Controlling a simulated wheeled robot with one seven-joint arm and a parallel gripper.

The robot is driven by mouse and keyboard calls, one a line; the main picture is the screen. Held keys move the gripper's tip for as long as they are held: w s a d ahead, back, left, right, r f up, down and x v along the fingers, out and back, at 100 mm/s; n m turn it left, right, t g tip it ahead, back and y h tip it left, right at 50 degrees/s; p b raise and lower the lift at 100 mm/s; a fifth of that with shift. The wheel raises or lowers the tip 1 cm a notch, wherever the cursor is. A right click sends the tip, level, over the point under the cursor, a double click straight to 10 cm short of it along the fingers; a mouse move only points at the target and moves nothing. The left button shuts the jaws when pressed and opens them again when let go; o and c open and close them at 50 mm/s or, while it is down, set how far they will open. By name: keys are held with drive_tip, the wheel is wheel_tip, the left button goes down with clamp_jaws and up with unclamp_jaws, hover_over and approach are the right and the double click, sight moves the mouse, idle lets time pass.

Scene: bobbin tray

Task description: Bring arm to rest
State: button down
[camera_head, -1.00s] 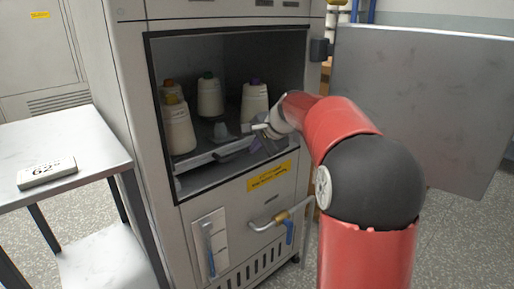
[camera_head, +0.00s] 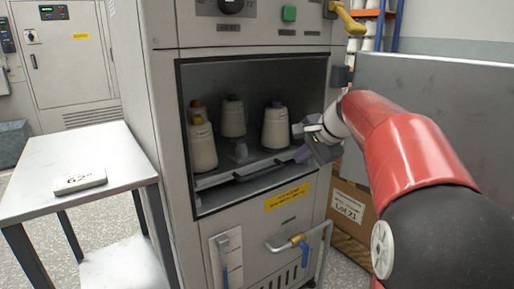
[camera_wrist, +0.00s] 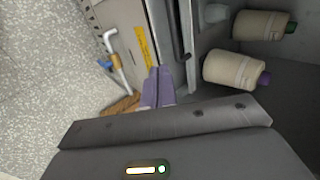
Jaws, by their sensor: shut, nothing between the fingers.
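My gripper (camera_head: 301,153) is at the right side of the cabinet opening in the head view, close to the front edge of the tray (camera_head: 240,178). Its purple-grey fingers (camera_wrist: 158,87) are together with nothing between them in the wrist view. My red arm reaches in from the right. Several white bobbins stand upright inside the cabinet (camera_head: 165,150), among them one with a purple top (camera_head: 276,128). That bobbin also lies in the wrist view (camera_wrist: 232,69), apart from the fingers.
The open grey door (camera_head: 430,85) is behind my arm at right. A cardboard box (camera_head: 347,206) stands beside the cabinet. A blue-gripped pipe handle (camera_head: 298,241) sticks out below the opening. A white table (camera_head: 75,150) with a label block (camera_head: 80,182) is at left.

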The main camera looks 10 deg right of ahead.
drive_tip(key=s+a+f+n+g+h, duration=0.1)
drive_tip(key=s+a+f+n, duration=0.2)
drive_tip(key=s, duration=0.5)
drive_tip(key=s+a+f+n+h, duration=0.1)
drive_tip(key=s+a+f+n, duration=0.1)
drive_tip(key=s+a+n, duration=0.45)
drive_tip(key=s+f+n, duration=0.2)
drive_tip(key=s+f, duration=0.2)
drive_tip(key=s, duration=0.3)
drive_tip(key=s+f+n+h, duration=0.1)
drive_tip(key=s+f, duration=0.4)
drive_tip(key=s, duration=0.3)
drive_tip(key=shift+d+n+g, duration=0.2)
drive_tip(key=shift+n+g, duration=0.15)
drive_tip(key=shift+g, duration=0.05)
drive_tip(key=shift+s, duration=0.1)
